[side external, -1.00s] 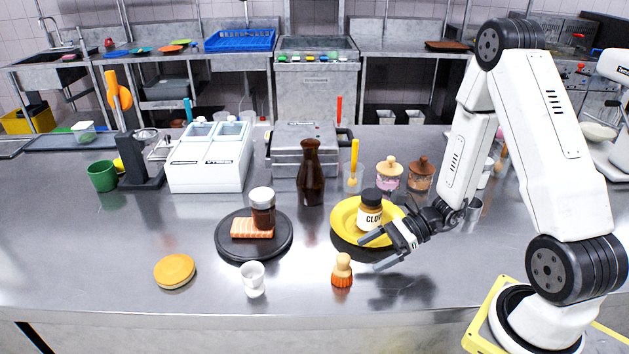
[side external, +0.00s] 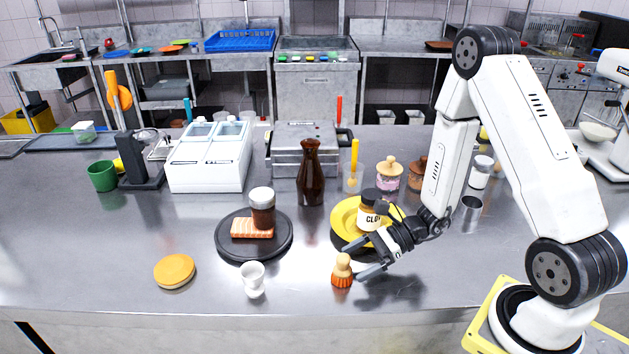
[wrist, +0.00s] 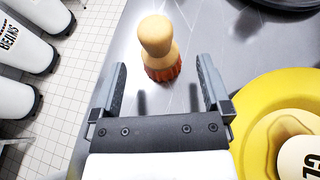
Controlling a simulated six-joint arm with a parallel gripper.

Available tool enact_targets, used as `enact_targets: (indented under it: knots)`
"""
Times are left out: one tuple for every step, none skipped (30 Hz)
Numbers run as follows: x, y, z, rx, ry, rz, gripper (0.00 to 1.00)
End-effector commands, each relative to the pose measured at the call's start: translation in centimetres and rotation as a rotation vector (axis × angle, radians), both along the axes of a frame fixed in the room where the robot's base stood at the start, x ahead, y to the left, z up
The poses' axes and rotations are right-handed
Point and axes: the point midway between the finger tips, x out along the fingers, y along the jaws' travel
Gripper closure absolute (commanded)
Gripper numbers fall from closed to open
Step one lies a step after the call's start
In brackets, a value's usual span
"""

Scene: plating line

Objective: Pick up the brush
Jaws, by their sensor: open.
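The brush (side external: 342,270) stands upright near the front edge of the steel counter, with a pale wooden knob handle and orange bristles at its base. In the wrist view the brush (wrist: 158,48) is just beyond the fingertips, roughly midway between them. My gripper (side external: 363,262) is open and empty, tilted down just right of the brush. In the wrist view my gripper (wrist: 163,72) has its two fingers spread wide on either side of the line to the brush.
A yellow plate (side external: 346,216) with a labelled jar (side external: 369,213) lies right behind my gripper. The counter's front edge is near.

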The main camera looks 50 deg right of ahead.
Motion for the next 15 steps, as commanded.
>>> enact_targets:
  knots:
    - [0.1, 0.5, -0.2, 0.001, 0.001, 0.004, 0.02]
    - [0.3, 0.7, -0.4, 0.001, 0.001, 0.004, 0.02]
    - [0.4, 1.0, -0.5, 0.001, 0.001, 0.004, 0.02]
    - [0.6, 1.3, -0.6, 0.001, 0.001, 0.004, 0.02]
    - [0.7, 1.5, -0.8, 0.001, 0.001, 0.004, 0.02]
    - [0.9, 1.9, -0.9, 0.001, 0.001, 0.004, 0.02]
    - [1.0, 2.1, -1.0, 0.001, 0.001, 0.004, 0.02]
    - [1.2, 2.3, -1.1, 0.001, 0.001, 0.004, 0.02]
    - [1.3, 2.6, -1.3, 0.001, 0.001, 0.004, 0.02]
    - [1.4, 2.7, -1.4, 0.001, 0.001, 0.003, 0.02]
    - [1.5, 2.9, -1.4, 0.001, 0.001, 0.003, 0.02]
    - [1.6, 3.1, -1.5, 0.001, 0.001, 0.003, 0.02]
    - [1.6, 3.1, -1.5, 0.0, 0.001, 0.002, 0.02]
    - [1.7, 3.2, -1.6, 0.0, 0.0, 0.001, 0.02]
    - [1.7, 3.3, -1.6, 0.0, 0.0, 0.001, 0.02]
